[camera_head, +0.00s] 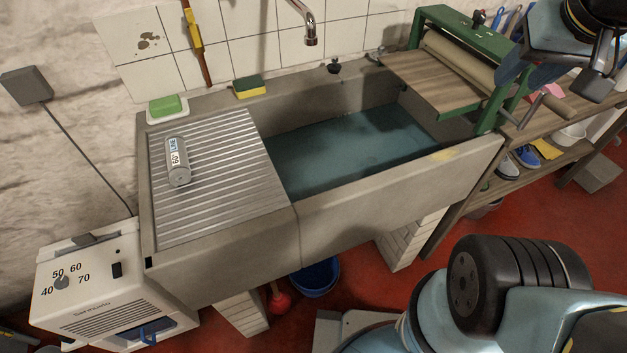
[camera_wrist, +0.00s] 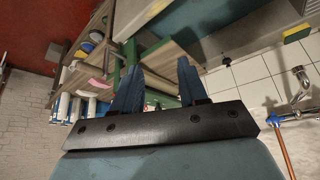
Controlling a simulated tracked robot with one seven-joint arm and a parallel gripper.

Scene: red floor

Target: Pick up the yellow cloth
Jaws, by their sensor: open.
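In the head view, a yellow cloth-like piece (camera_head: 546,148) lies on the lower shelf of the wooden rack at the right, just right of a blue-and-white shoe.
A concrete sink (camera_head: 380,178) holds water. A green-framed mangle (camera_head: 443,75) stands at its right end, beside the rack (camera_head: 495,192). A grey bottle (camera_head: 178,162) lies on the ribbed drainboard; a sponge (camera_head: 249,87) sits behind. A blue bucket (camera_head: 315,277) stands below. Red floor lies in front.

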